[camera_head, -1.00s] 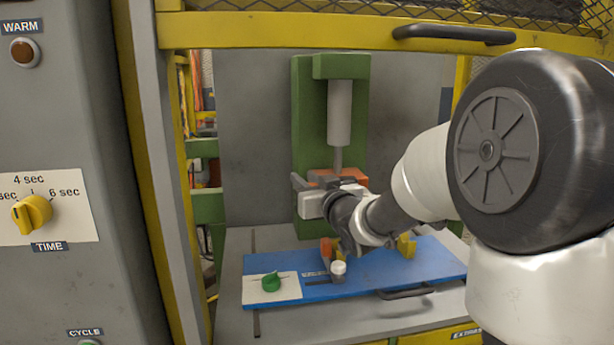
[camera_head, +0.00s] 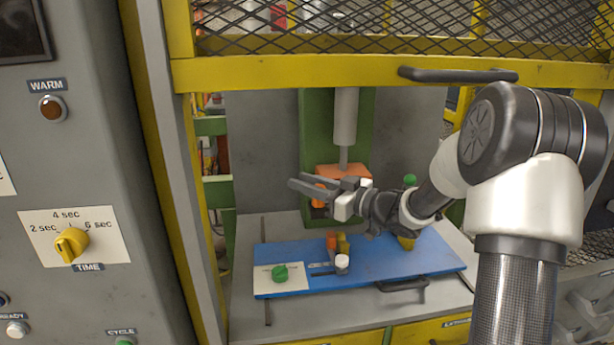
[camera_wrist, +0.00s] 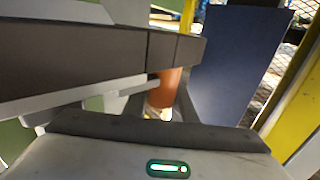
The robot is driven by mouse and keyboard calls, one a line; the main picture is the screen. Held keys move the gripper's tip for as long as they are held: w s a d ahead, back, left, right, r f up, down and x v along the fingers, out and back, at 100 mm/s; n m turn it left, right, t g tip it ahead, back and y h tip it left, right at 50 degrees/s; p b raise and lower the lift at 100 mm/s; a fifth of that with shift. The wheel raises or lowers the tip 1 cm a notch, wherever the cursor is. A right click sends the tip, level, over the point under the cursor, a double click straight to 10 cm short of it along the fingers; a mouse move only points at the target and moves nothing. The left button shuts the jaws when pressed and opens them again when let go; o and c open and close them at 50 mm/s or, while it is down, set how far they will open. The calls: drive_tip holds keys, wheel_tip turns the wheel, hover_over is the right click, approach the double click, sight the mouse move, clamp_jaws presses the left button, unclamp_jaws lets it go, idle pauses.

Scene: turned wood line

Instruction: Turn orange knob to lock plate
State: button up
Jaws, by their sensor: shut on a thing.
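My gripper (camera_head: 312,190) is in front of the green press, above the blue plate (camera_head: 385,262), with its fingers pointing left. It is shut on a small orange piece (camera_head: 318,200), which also shows between the fingers in the wrist view (camera_wrist: 165,88). I cannot tell whether this piece is the orange knob or whether it is fixed to anything. The far side of the held piece is hidden by the fingers.
A green knob (camera_head: 280,273) sits on the plate's white panel, with a white-topped post (camera_head: 342,263) to its right. An orange block (camera_head: 343,171) is under the press ram (camera_head: 346,118). A yellow frame beam (camera_head: 390,72) crosses above; a grey control cabinet (camera_head: 75,170) stands left.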

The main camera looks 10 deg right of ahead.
drive_tip(key=shift+a, duration=0.1)
idle(0.3)
drive_tip(key=o, duration=1)
drive_tip(key=shift+o, duration=0.2)
drive_tip(key=v, duration=1.7)
drive_tip(key=shift+d+p, duration=0.3)
drive_tip(key=shift+r, duration=0.15)
